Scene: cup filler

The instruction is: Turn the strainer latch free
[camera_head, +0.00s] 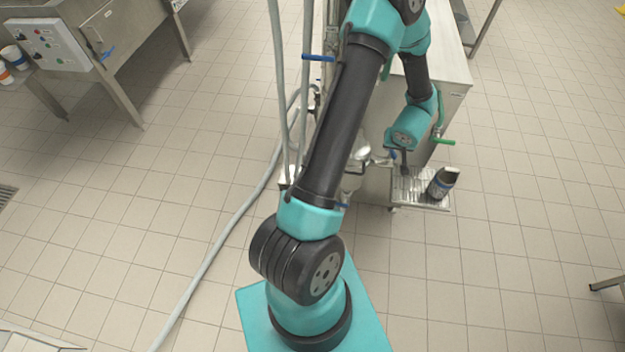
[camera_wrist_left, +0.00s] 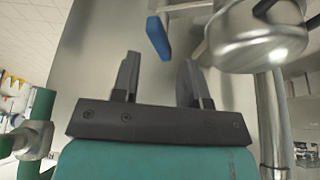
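In the left wrist view my left gripper (camera_wrist_left: 159,80) is open, with its two dark fingers apart and nothing between them. A blue lever (camera_wrist_left: 158,38) shows just beyond the fingertips, close to the line between them; it may be the strainer latch. A round steel housing (camera_wrist_left: 258,42) with a clamp is at the upper right of that view. In the head view the left gripper (camera_head: 403,163) is small and low beside the filler, right of the steel housing (camera_head: 357,153). Whether a finger touches the lever cannot be told. My right gripper is not in view.
A wire-topped tray (camera_head: 405,188) carries a dark tilted cup (camera_head: 442,183) below the gripper. A green-handled valve (camera_head: 443,142) is close on the right. Another blue lever (camera_head: 318,58) is higher up. A grey hose (camera_head: 215,237) crosses the floor. A control box (camera_head: 57,40) is far left.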

